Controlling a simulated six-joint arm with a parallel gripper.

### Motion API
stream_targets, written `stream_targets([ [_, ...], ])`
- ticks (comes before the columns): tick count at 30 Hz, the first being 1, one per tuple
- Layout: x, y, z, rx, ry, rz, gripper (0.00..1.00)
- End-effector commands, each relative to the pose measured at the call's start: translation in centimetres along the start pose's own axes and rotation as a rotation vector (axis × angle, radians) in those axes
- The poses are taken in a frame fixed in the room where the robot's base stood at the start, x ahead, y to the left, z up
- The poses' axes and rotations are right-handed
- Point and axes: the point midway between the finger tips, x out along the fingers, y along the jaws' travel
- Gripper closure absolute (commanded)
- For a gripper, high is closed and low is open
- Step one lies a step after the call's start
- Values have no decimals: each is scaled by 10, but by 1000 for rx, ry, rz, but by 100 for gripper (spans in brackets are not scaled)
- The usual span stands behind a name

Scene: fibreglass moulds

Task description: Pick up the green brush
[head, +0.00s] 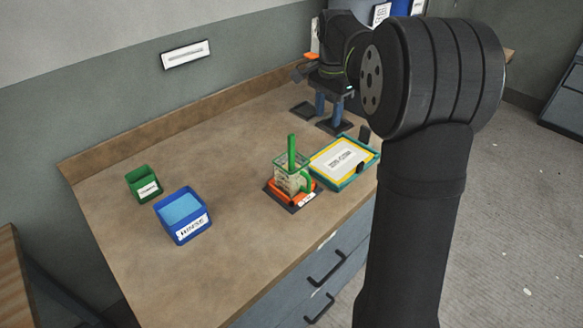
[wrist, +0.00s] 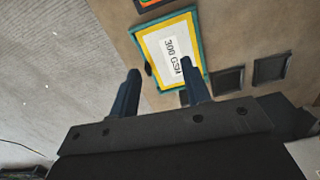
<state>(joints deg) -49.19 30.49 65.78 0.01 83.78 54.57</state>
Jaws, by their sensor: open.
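The green brush (head: 292,150) stands nearly upright with its handle up in a clear cup (head: 290,181). The cup has a green handle and rests on an orange and black scale (head: 303,199). The brush's lower end is not clear inside the cup. My gripper (head: 328,117) is at the back right of the bench, apart from the brush and beyond the framed tray. It is open, with nothing between its blue fingers (wrist: 160,84). The wrist view does not show the brush; only an orange edge (wrist: 148,4), probably the scale, shows at its top.
A teal tray with a yellow-bordered card (head: 343,160) lies right of the cup; it also shows in the wrist view (wrist: 172,55). Dark square pads (wrist: 228,80) lie near my gripper. A green bin (head: 144,184) and a blue bin (head: 183,216) stand left. The bench between is clear.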

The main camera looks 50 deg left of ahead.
Motion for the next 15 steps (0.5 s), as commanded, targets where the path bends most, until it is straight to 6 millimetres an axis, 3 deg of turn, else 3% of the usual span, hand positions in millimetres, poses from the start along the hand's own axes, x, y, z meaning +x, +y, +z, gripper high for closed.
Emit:
stream_targets([
  [15, -64, -17, 83, -1226, 2, -1, 56],
])
